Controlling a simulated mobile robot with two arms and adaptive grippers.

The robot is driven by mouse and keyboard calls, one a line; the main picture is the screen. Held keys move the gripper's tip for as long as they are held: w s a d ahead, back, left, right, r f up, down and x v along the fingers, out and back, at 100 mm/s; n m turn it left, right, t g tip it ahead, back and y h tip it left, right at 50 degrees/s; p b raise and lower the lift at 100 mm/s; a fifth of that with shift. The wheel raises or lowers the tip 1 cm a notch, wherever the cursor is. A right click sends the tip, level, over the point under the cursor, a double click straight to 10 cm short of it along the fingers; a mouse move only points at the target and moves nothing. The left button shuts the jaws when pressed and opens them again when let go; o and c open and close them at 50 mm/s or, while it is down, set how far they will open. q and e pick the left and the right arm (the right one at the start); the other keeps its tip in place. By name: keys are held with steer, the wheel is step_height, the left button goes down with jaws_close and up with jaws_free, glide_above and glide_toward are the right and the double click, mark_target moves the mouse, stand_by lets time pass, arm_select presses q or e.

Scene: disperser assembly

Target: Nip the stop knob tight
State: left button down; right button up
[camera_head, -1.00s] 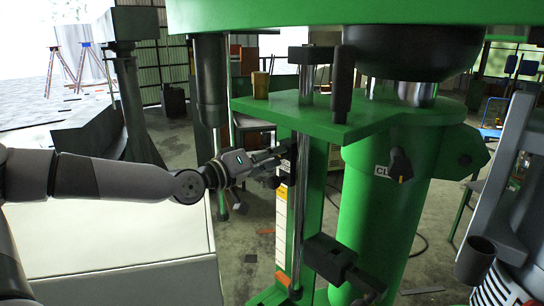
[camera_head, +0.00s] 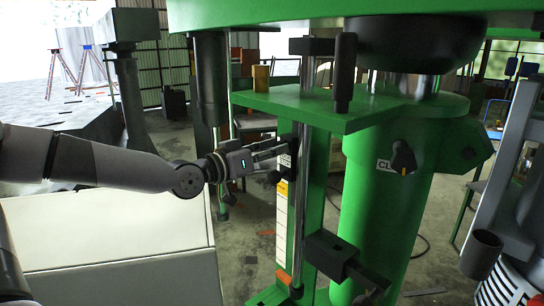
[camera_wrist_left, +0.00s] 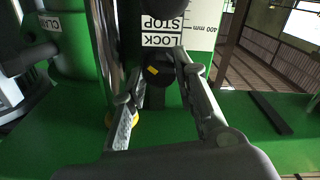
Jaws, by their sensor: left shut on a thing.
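The stop knob (camera_wrist_left: 158,73) is black with a small yellow mark, just below the "STOP LOCK" label (camera_wrist_left: 162,32) in the left wrist view. My left gripper (camera_wrist_left: 160,68) has its two fingers on either side of the knob and is shut on it. In the head view my left gripper (camera_head: 283,158) reaches in from the left to the scale strip (camera_head: 281,225) beside the steel rod (camera_head: 301,210). There the fingers partly hide the knob. My right gripper is not in view.
A green bracket plate (camera_head: 350,112) hangs above the gripper, with a black handle (camera_head: 345,75) through it. A green column with a black clamp knob (camera_head: 403,158) stands to the right. A black block (camera_head: 328,256) sits low on the rod.

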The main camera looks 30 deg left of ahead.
arm_select(q)
steer(key=m+b, duration=0.2)
steer(key=shift+m, duration=0.3)
steer(key=shift+r+m+b, duration=0.1)
steer(key=shift+m+b, duration=0.4)
steer(key=c, duration=1.3)
jaws_free()
steer(key=shift+a, duration=0.1)
steer(key=shift+v, duration=6.05)
